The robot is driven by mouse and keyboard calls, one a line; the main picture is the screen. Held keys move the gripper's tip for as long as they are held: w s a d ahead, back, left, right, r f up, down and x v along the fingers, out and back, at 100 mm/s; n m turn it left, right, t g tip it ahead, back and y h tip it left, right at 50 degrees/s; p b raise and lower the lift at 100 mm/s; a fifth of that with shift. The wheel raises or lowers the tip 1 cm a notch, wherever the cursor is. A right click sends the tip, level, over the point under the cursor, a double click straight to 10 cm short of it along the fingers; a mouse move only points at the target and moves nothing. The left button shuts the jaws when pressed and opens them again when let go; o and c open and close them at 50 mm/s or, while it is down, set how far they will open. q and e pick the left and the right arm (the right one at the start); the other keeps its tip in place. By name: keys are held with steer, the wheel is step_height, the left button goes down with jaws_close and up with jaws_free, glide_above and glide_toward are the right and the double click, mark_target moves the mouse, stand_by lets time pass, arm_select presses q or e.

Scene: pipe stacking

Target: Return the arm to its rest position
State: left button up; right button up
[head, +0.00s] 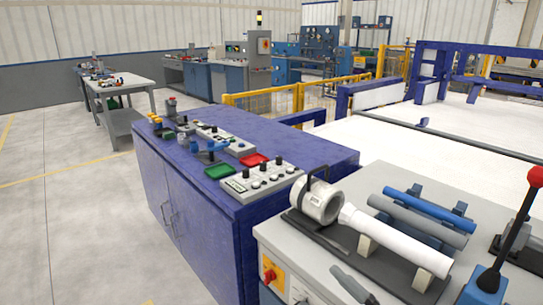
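Neither of my arms nor grippers can be made out in the head view. On the grey bench top at the lower right, a white pipe (396,241) with a wide ring-shaped end piece (318,203) rests on a dark base. Behind it, a blue pipe (431,204) and a grey pipe (418,219) lie side by side on supports. A dark grey elongated object (353,286) shows at the bottom edge; I cannot tell what it is.
A lever with a red knob (534,177) rises at the right edge. A blue cabinet (215,205) carries control boxes and small trays. A work table (120,84) stands at the far left. Yellow railings (275,104) stand behind. The grey floor (65,220) at left is clear.

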steer(key=s+d+f+m+g+h, duration=0.1)
steer(key=s+d+f+m+h, duration=0.2)
steer(key=f, duration=0.4)
steer(key=s+d+f+m+g+h, duration=0.2)
steer(key=s+d+f+m+h, duration=0.2)
steer(key=f+m, duration=0.4)
steer(key=s+d+f+m+g+h+p, duration=0.1)
steer(key=s+d+f+m+g+h, duration=0.1)
steer(key=s+f+m+h, duration=0.3)
step_height(320, 180, down, 2)
steer(key=shift+s+d+f+m+h, duration=0.15)
steer(key=shift+s+d+m+h, duration=0.25)
steer(key=shift+s+d+m, duration=0.5)
